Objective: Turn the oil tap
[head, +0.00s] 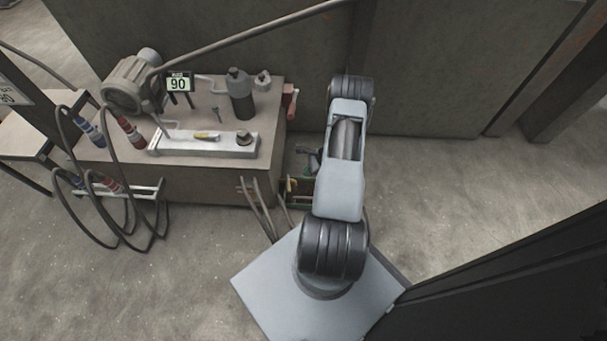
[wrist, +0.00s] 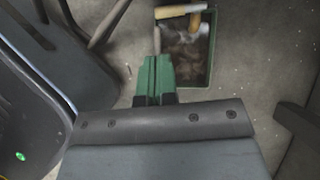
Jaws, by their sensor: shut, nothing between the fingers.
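I cannot surely pick out the oil tap. A small red fitting (head: 290,98) sticks out from the upper right side of the brown tank (head: 215,185) in the head view; I cannot tell if it is the tap. My gripper (wrist: 157,62) shows in the wrist view with its green fingers shut together and empty. The fingertips point toward the left edge of a green bin (wrist: 211,50), and a thin brownish rod (wrist: 156,40) shows just past them. I cannot tell whether they touch it. In the head view my arm hides most of the space around the gripper.
A yellow-handled thing (wrist: 182,10) lies across the bin's top edge. Hoses (wrist: 108,22) run beside the bin. The floor (head: 445,195) at right is clear.

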